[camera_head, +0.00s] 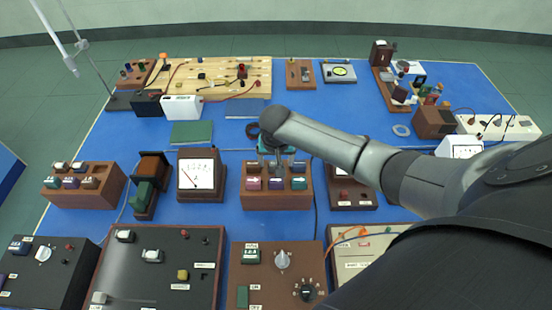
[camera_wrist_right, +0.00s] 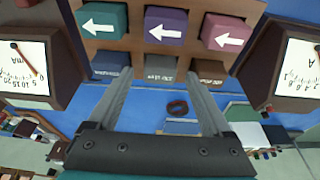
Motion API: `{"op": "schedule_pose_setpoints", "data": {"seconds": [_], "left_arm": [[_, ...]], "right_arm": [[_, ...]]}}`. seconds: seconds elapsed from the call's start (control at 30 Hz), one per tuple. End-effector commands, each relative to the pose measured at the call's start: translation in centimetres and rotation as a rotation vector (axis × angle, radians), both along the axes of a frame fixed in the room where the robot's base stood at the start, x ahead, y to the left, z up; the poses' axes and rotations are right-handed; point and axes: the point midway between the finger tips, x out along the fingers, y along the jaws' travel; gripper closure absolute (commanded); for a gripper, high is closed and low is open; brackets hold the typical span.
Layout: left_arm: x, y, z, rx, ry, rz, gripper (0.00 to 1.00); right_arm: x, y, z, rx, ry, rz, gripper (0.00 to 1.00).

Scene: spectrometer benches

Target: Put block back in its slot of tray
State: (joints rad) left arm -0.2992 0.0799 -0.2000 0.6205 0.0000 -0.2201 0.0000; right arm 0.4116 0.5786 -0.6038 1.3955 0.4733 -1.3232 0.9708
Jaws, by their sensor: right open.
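The brown wooden tray (camera_head: 277,201) stands mid-bench and also shows at the top of the right wrist view (camera_wrist_right: 125,47). Its near row holds a teal block (camera_wrist_right: 101,21), a purple block (camera_wrist_right: 165,26) and a mauve block (camera_wrist_right: 226,33), each with a white arrow. The other row shows a blue block (camera_wrist_right: 112,66), a grey block (camera_wrist_right: 161,69) and a brown block (camera_wrist_right: 209,72) with labels. My right gripper (camera_head: 274,164) is open above the tray; in the wrist view its fingertips (camera_wrist_right: 158,78) lie either side of the grey block. Contact cannot be told. My left gripper is not in view.
A second block tray (camera_head: 84,196) stands at left. A meter (camera_head: 200,175) is left of the middle tray, another meter (camera_head: 352,190) right of it, partly behind my arm. Control boxes (camera_head: 160,265) line the front. Free blue bench (camera_head: 330,105) lies behind.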

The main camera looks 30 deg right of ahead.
Motion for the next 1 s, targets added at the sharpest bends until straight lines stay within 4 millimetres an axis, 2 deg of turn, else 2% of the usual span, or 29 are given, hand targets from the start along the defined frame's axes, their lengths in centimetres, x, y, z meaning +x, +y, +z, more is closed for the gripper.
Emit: {"op": "schedule_pose_setpoints", "data": {"seconds": [0.17,0.27,0.8,1.0], "left_arm": [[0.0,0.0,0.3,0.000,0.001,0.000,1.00],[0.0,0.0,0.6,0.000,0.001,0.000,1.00],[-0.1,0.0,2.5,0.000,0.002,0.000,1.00],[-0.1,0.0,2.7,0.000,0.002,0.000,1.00]], "right_arm": [[-0.1,0.1,0.8,0.000,-0.001,0.000,0.16],[-0.5,0.3,2.0,0.000,-0.001,0.001,0.16],[-2.8,1.7,12.1,0.001,-0.003,0.001,0.16],[-3.3,2.1,14.2,0.000,-0.001,0.001,0.16]]}}
